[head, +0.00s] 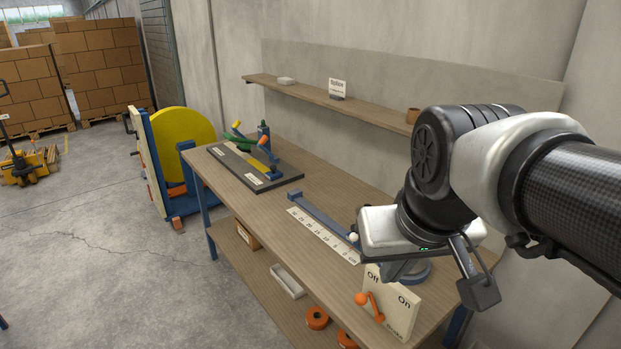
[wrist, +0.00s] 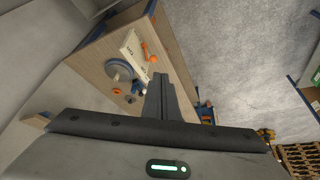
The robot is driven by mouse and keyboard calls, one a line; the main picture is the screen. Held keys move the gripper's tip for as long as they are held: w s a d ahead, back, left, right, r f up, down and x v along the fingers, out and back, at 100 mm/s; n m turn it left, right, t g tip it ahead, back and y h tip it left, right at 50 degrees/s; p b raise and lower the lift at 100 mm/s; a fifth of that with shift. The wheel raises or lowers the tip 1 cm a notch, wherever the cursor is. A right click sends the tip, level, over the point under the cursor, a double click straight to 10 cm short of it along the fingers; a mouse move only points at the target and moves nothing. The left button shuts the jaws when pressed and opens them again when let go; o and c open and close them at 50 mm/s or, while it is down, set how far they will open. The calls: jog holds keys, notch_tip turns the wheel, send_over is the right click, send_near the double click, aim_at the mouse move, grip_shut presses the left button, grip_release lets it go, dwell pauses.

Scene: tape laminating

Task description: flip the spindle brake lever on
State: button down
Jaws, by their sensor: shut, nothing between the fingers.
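The spindle brake plate (head: 404,300) is a cream upright board at the near end of the bench, marked Off at left, On at right and Brake below. Its orange lever (head: 372,303) leans up and left, with its ball end under the Off mark. In the wrist view the plate (wrist: 131,45) is at the upper middle, with the orange lever (wrist: 148,54) on its edge. My gripper (wrist: 158,79) is shut and empty, its fingertips just below the lever in that view and apparently apart from it. In the head view my gripper (head: 398,270) is just behind the plate, its fingertips partly hidden.
A blue-grey disc (wrist: 118,70) sits on the bench beside the plate. A scale strip (head: 323,235) and blue rail run along the bench top (head: 235,187). A wall shelf (head: 330,103) is behind. Orange rolls (head: 317,318) lie on the lower shelf.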

jog(key=w+f+g+b, duration=0.2)
jog(key=w+f, duration=0.1)
jog(key=w, duration=0.7)
jog(key=w+f+n+g+h+b, duration=0.2)
jog(key=w+f+g+b, duration=0.1)
jog(key=w+f, duration=1.5)
jog(key=shift+a+f+g+b, duration=0.3)
jog(key=shift+a+f+b, duration=0.1)
jog(key=shift+f+b, duration=0.3)
jog(key=s+d+f, duration=0.2)
jog(key=s+f, duration=0.2)
jog(key=f, duration=0.4)
jog(key=shift+d, duration=0.25)
